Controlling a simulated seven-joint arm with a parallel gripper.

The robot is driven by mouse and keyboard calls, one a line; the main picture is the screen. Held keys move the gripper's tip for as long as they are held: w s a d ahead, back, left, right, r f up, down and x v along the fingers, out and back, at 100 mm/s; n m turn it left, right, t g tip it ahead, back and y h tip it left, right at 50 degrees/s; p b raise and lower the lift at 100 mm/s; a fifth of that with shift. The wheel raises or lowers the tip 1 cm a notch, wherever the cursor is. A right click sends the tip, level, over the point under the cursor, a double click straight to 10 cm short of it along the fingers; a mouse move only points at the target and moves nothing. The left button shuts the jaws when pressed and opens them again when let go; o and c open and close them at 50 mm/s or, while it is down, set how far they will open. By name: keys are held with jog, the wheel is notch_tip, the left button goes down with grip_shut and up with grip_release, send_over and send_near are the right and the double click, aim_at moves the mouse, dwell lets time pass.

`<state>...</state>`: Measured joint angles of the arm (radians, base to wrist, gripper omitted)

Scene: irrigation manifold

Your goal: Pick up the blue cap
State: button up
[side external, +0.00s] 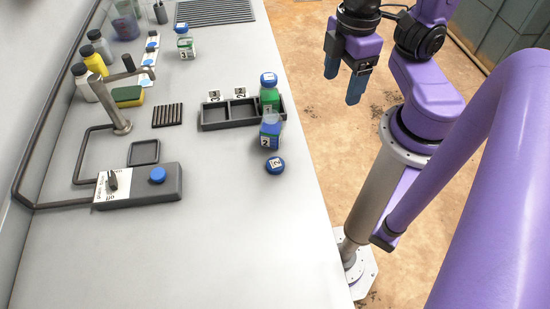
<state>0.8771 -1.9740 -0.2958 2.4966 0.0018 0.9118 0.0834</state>
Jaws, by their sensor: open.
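A blue cap (275,165) with a white number label lies flat on the bench near its right edge. Just behind it stands a clear bottle (270,132) with blue contents and a numbered label; no cap shows on its top. My gripper (341,88) is open and empty, its blue fingers pointing down. It appears to the right of the bench edge in the picture, over the floor, well apart from the cap.
A dark compartment tray (222,126) holds a green bottle (269,98) with a blue cap in its right compartment. Another capped bottle (185,45) stands farther back. A control box (170,191) with a blue button and a metal faucet (119,117) are left. The front bench is clear.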

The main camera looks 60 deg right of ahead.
jog(key=m, duration=2.7)
send_over(276, 164)
jog(key=f, duration=1.3)
jog(key=shift+w+d+f, duration=0.15)
jog(key=shift+d, duration=0.1)
jog(key=shift+a+f, duration=0.15)
jog(key=shift+f, duration=1.25)
jog(key=shift+a+f, duration=0.1)
jog(key=shift+f, duration=1.25)
jog(key=c, duration=1.1)
